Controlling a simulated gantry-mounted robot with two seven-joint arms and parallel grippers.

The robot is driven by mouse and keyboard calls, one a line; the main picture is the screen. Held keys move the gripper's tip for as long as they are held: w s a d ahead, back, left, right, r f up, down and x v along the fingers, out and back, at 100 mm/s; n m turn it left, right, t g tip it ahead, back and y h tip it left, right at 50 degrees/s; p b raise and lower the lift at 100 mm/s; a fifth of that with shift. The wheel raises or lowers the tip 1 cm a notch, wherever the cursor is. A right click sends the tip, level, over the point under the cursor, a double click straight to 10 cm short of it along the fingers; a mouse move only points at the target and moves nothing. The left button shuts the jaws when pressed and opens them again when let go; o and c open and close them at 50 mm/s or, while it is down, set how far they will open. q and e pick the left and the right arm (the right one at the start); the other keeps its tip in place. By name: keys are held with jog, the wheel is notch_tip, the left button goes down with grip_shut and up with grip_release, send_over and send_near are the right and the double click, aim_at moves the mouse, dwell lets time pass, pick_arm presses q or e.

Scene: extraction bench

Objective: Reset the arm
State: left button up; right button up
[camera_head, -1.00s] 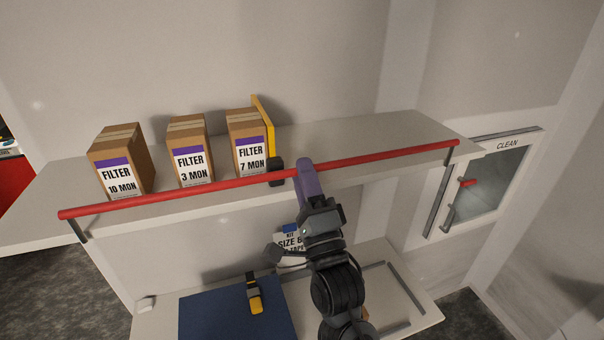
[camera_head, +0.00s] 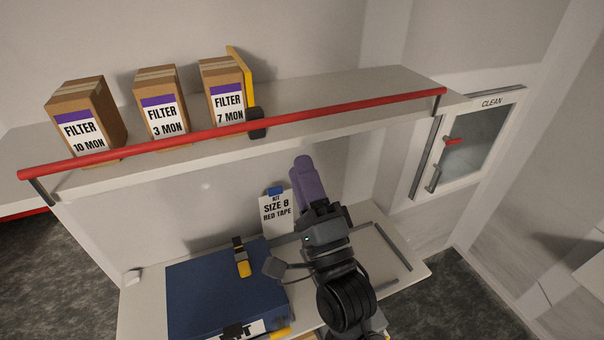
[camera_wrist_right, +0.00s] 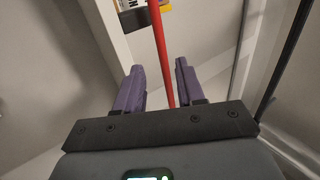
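My right gripper (camera_head: 306,178) is in front of and below the shelf in the head view, above the lower bench. In the right wrist view its two purple fingers (camera_wrist_right: 160,88) stand apart with nothing held between them. The red rail (camera_wrist_right: 159,45) shows beyond the gap between the fingers. In the head view the red rail (camera_head: 190,136) runs along the shelf's front edge, apart from the fingers. My left gripper does not show.
Filter boxes labelled 10 MON (camera_head: 86,115), 3 MON (camera_head: 160,103) and 7 MON (camera_head: 222,92) stand on the shelf (camera_head: 340,90). Below are a blue case (camera_head: 215,295), a SIZE 8 RED TAPE card (camera_head: 277,212) and the bench (camera_head: 405,265). A CLEAN door (camera_head: 470,145) is at right.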

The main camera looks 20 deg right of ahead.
jog(key=s+d+f+n+g+p, duration=0.2)
jog(key=s+f+g, duration=0.1)
jog(key=f, duration=0.5)
jog(key=s+d+f+n+g+p, duration=0.1)
jog(key=s+f+g+p, duration=0.15)
jog(key=f, duration=0.55)
jog(key=s+d+f+n+g+p, duration=0.2)
jog(key=s+f+g, duration=0.15)
jog(key=f, duration=0.45)
jog(key=s+d+f+n+g, duration=0.1)
jog(key=s+f+n+g, duration=0.4)
jog(key=s+n+g, duration=0.1)
jog(key=s+d+f+n+g+h, duration=0.1)
jog(key=s+d+f+n+g, duration=0.1)
jog(key=s+f+n+g, duration=0.4)
jog(key=s+n, duration=0.2)
jog(key=s, duration=0.2)
jog(key=shift+s+f, duration=0.15)
jog(key=shift+s, duration=0.05)
jog(key=shift+d, duration=0.1)
